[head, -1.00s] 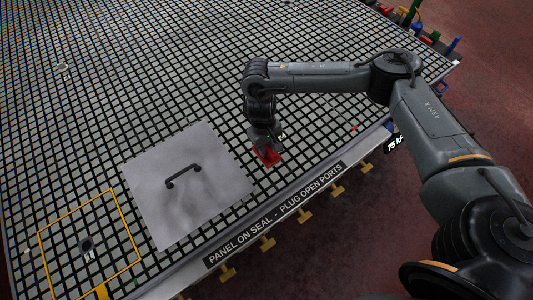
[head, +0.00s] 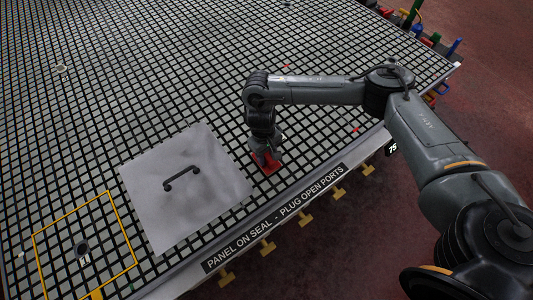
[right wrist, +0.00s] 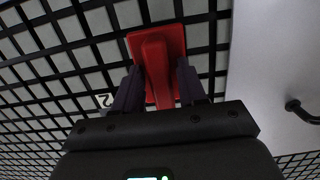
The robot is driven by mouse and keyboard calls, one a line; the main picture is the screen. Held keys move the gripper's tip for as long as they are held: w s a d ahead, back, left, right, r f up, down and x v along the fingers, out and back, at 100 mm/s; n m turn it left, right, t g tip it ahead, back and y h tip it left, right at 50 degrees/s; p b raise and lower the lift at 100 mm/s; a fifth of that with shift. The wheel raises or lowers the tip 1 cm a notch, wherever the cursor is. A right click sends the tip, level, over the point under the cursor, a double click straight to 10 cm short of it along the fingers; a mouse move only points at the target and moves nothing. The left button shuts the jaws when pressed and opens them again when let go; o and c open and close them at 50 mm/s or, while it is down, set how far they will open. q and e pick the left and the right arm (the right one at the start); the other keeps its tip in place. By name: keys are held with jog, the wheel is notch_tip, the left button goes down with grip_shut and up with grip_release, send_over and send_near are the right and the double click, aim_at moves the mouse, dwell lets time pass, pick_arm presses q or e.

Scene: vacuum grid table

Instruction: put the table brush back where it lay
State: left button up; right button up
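The table brush (head: 268,165) is red, with a flat base and a raised handle. It is at the grid table's (head: 190,80) front edge, just right of the metal panel (head: 200,205). My right gripper (head: 265,152) points down over it. In the right wrist view the brush (right wrist: 158,50) has its handle between the two fingers of my right gripper (right wrist: 158,85), which look closed against its sides. Whether its base touches the grid is hard to tell. My left gripper is not in view.
The panel has a dark handle (head: 181,178). A yellow-outlined square with a port (head: 82,248) lies at the lower left. Yellow clamps (head: 268,248) line the front edge. Small red items (head: 355,129) lie on the grid. Coloured objects (head: 435,38) stand at the far right corner.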

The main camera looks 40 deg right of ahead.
jog(key=shift+o, duration=0.8)
